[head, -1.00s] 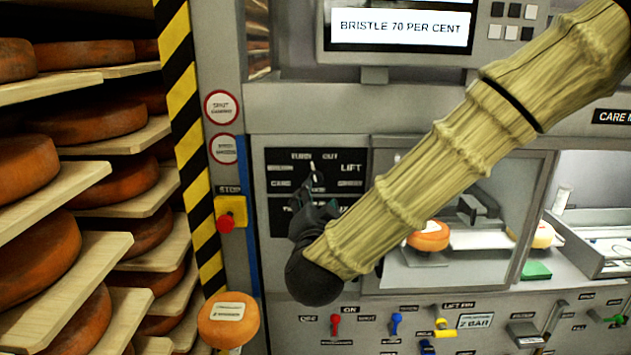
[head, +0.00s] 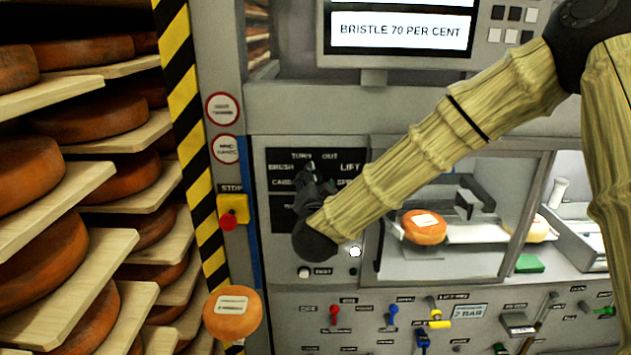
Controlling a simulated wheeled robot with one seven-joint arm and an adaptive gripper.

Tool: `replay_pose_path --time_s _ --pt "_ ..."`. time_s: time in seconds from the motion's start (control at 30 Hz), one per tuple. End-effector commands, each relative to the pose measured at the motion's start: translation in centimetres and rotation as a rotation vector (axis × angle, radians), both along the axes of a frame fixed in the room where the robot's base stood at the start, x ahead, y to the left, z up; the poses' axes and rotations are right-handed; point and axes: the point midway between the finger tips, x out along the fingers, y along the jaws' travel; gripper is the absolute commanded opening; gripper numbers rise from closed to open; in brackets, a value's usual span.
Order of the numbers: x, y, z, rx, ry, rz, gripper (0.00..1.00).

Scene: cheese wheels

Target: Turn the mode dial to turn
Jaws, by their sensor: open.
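The mode dial's black panel (head: 285,160) is on the grey machine front in the head view. Its white labels include TURN, OUT, LIFT, BRUSH and CARE. My gripper (head: 310,172) is in front of the panel's middle, at the dial, with its fingers pointing up below the TURN and OUT labels. It is open. The dial itself is mostly hidden behind the fingers, so its pointer's setting cannot be told, nor whether the fingers touch it. My arm comes in from the upper right and covers the panel's lower right.
A red stop button on a yellow box (head: 233,209) is left of the panel. Levers, including a red one (head: 335,312) and a blue one (head: 393,314), line the lower front. A labelled cheese (head: 233,313) is at lower left; another (head: 425,227) is behind glass. Shelves (head: 75,205) fill the left.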

Motion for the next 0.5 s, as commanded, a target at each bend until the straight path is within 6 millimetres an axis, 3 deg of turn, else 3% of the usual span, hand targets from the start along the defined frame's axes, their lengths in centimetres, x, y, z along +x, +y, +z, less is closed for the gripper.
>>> replay_pose_path --time_s 0.13,0.4,0.5 --pt "-0.02 0.0 -0.04 0.0 0.0 0.0 0.53" --pt "-0.04 0.0 -0.06 0.0 0.001 0.0 0.06" --pt "-0.05 0.0 -0.08 -0.001 0.001 0.0 0.06"
